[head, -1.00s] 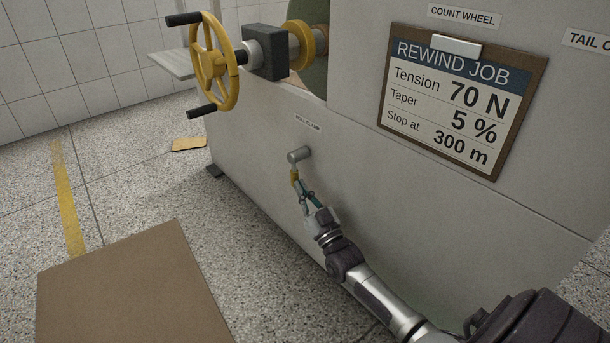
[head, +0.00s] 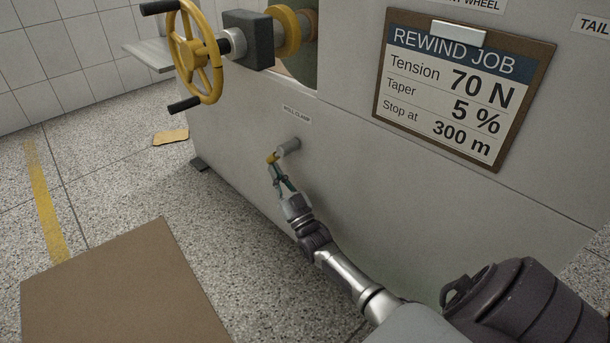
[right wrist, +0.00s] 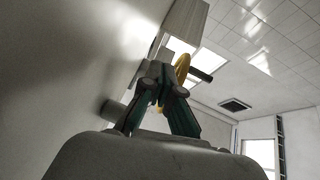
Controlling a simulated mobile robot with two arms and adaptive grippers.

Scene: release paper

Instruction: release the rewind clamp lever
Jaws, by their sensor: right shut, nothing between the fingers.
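The clamp lever shows in the head view as a grey round hub (head: 289,146) standing out from the machine's side panel, with a yellow end (head: 272,157) to its lower left. A small label reading "ROLL CLAMP" (head: 296,114) is above it. My right gripper (head: 276,171) is shut and empty, its fingertips right below the yellow end. I cannot tell whether they touch it. In the right wrist view the shut fingers (right wrist: 164,78) point up and cover most of the lever. The hub (right wrist: 112,111) shows left of them. My left gripper is out of view.
A yellow handwheel (head: 198,52) with dark handles juts out at the upper left. A clipboard (head: 463,85) reading "REWIND JOB" hangs on the panel at right. A brown board (head: 125,290) is at the lower left. The speckled floor (head: 110,190) between is mostly clear.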

